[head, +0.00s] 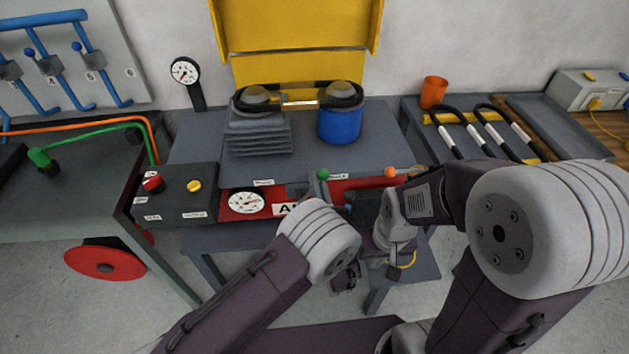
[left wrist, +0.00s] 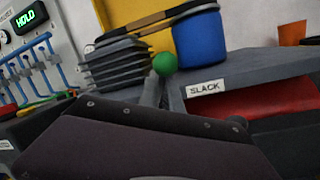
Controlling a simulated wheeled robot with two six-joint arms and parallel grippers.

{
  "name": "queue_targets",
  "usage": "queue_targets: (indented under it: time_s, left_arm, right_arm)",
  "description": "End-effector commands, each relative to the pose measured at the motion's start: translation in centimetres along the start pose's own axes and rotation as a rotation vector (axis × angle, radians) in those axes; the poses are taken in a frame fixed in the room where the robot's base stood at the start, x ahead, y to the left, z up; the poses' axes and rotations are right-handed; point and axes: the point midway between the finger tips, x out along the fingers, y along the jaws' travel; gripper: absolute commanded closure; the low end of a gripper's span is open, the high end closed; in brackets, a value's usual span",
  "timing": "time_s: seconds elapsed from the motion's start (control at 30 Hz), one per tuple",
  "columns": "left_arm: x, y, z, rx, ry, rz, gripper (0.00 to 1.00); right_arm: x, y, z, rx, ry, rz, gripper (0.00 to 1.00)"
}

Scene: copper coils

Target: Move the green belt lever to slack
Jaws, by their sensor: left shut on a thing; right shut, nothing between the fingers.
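The green belt lever's ball knob (head: 323,174) stands at the front edge of the grey bench, above the red panel. In the left wrist view the green knob (left wrist: 165,64) shows above my left gripper's fingers (left wrist: 164,97), which are shut on the lever just below the knob. A SLACK label (left wrist: 206,88) is on the bench edge just right of the knob. In the head view my left gripper (head: 322,187) is mostly hidden behind my own arm. My right gripper (head: 346,277) is shut and empty, low in front of the bench and partly hidden.
An orange knob (head: 390,172) stands right of the green one, close to my right arm. A blue drum (head: 339,125) and a grey bellows stack (head: 257,134) sit on the bench. A control box (head: 175,193) stands at left, an orange cup (head: 433,92) at right.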

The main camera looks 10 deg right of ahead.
Motion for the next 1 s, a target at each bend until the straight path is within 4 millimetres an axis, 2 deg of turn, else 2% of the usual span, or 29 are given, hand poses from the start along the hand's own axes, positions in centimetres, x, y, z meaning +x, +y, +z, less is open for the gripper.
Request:
queue_targets:
  time_s: [0.3,0.83,0.9,0.93,1.0]
  left_arm:
    - [-0.12,-0.62,-0.28,0.105,-0.020,-0.016,1.00]
    - [-0.18,-0.79,-0.38,0.126,-0.024,-0.020,1.00]
    - [-0.19,-0.80,-0.39,0.126,-0.024,-0.020,0.77]
    - [-0.19,-0.79,-0.39,0.125,-0.024,-0.020,0.69]
    - [-0.18,-0.77,-0.37,0.125,-0.024,-0.019,0.69]
  right_arm:
    - [-0.40,-0.01,-0.05,0.000,0.000,0.000,1.00]
    - [-0.42,-0.01,-0.05,0.000,0.000,0.000,1.00]
    - [-0.42,-0.01,-0.05,0.000,0.000,0.000,1.00]
    - [-0.42,-0.01,-0.05,0.000,0.000,0.000,1.00]
    - [-0.42,-0.01,-0.05,0.000,0.000,0.000,1.00]
